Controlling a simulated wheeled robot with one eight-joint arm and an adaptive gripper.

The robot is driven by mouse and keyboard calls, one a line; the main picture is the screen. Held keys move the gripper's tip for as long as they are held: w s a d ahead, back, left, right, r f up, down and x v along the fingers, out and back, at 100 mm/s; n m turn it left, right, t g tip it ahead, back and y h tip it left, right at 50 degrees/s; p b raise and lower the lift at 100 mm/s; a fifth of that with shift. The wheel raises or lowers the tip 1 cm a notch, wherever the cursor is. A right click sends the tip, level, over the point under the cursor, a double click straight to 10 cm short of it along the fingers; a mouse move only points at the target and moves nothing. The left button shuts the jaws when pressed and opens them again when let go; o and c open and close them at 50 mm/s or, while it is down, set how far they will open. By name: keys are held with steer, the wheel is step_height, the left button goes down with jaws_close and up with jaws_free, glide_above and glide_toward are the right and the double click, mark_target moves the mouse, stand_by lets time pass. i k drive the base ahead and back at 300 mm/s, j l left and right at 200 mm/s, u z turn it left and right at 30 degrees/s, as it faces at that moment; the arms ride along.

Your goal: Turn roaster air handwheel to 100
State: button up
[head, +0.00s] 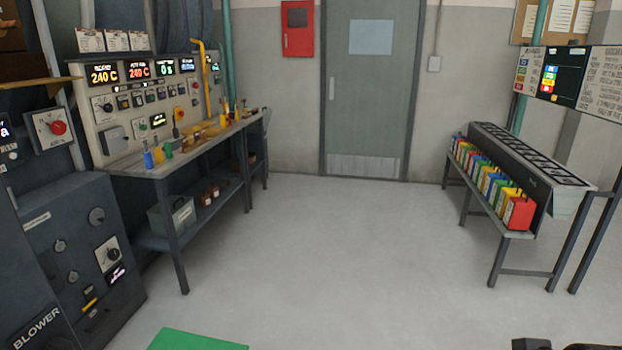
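I cannot make out a handwheel labelled roaster air in the head view. The control panel (150,100) at the left carries lit displays. Two read 240 C, and a third display (165,68) shows a green value that looks like 0 %. A red knob on a pale dial box (44,143) stands at the far left, its label too small to read. A dark cabinet marked BLOWER (37,328) fills the lower left, with several round knobs on its face. My gripper does not show; a dark shape at the bottom right edge is too cropped to identify.
A workbench (165,170) with small coloured items and a lower shelf stands below the panel. A rack of coloured boxes (490,180) stands at the right. A closed green door (370,110) is at the back. The grey floor between is clear, with a green mat (195,341) in front.

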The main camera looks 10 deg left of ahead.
mark_target(60, 127)
steer(key=i+u, duration=0.15)
steer(key=i, duration=0.35)
steer(key=i+u, duration=0.15)
steer(key=i, duration=0.4)
steer(key=i+l+u, duration=0.15)
steer(key=i, duration=0.35)
steer(key=i+l+u, duration=0.15)
steer(key=i, duration=0.35)
steer(key=i+j+u, duration=0.25)
steer(key=i+u, duration=0.2)
steer(key=i+j+u, duration=0.1)
steer(key=i+u, duration=0.35)
steer(key=i+l+u, duration=0.15)
steer(key=i+u, duration=0.3)
steer(key=i, duration=0.2)
steer(key=i+j, duration=0.3)
steer(key=i, duration=0.2)
steer(key=k+j+u, duration=0.05)
